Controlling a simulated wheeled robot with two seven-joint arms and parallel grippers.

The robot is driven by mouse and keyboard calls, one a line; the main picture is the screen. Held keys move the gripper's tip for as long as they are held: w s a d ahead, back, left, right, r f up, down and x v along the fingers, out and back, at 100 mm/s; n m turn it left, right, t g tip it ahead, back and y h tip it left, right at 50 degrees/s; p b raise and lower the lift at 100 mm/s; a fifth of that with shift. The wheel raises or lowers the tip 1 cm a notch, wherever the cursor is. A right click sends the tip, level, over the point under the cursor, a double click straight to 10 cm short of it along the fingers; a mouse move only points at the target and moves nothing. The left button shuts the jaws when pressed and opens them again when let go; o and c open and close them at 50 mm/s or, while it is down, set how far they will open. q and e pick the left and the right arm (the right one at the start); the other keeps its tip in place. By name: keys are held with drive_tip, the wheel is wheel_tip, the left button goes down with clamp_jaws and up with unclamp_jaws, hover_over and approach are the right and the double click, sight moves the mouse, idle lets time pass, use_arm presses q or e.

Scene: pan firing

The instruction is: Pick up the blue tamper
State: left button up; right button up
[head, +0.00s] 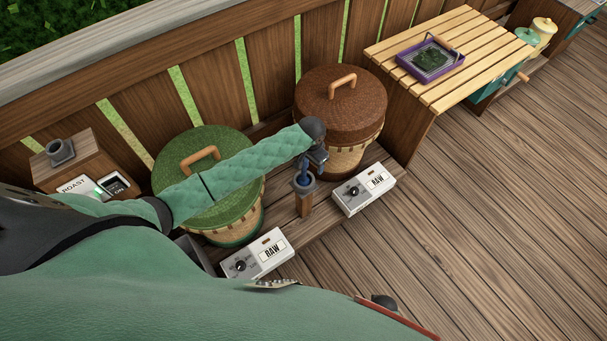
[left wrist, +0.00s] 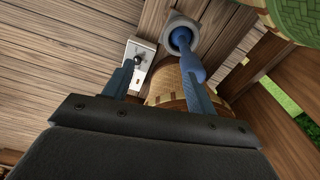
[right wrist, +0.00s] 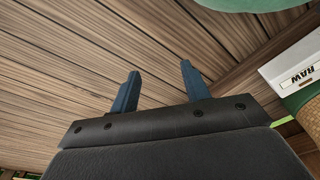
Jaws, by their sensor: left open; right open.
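The blue tamper (head: 303,181) stands in a grey cup (head: 304,188) on a wooden post between two baskets. In the left wrist view the tamper (left wrist: 187,52) sits in the round grey holder (left wrist: 172,22), beside the right finger. My left gripper (head: 317,160) is just above the tamper and partly hides it in the head view. In the left wrist view this gripper (left wrist: 159,75) is open, with nothing seen held between its fingers. I cannot tell whether the finger touches the tamper. My right gripper (right wrist: 160,72) is open and empty above the wooden floor.
A brown-lidded basket (head: 341,105) stands behind the post, and a green-lidded basket (head: 205,150) is to its left. A slatted table (head: 450,60) with a purple tray (head: 431,61) is at the back right. The floor at right is clear.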

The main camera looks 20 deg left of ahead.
sight(304, 164)
use_arm(q)
drive_tip(key=shift+n+g, duration=0.3)
drive_tip(key=shift+n, duration=0.3)
drive_tip(key=w+a, duration=0.2)
drive_tip(key=a, duration=0.1)
drive_tip(key=w+a+p, duration=0.1)
drive_tip(key=shift+w+a+f, duration=0.2)
drive_tip(key=shift+w+f, duration=0.1)
wheel_tip(304, 164, down, 2)
drive_tip(key=shift+f+p, duration=0.1)
drive_tip(key=shift+p, duration=0.2)
drive_tip(key=shift+f, duration=0.4)
wheel_tip(304, 164, down, 4)
drive_tip(key=shift+d+r+p, duration=0.15)
drive_tip(key=shift+r+p, duration=0.05)
drive_tip(key=shift+p, duration=1)
drive_tip(key=shift+f, duration=0.6)
use_arm(e)
drive_tip(key=s+d+f, duration=0.4)
drive_tip(key=s+f, duration=0.4)
drive_tip(key=shift+t, duration=0.3)
use_arm(q)
drive_tip(key=shift+c, duration=0.5)
clamp_jaws()
use_arm(e)
drive_tip(key=shift+d, duration=0.15)
use_arm(q)
drive_tip(key=shift+r, duration=0.1)
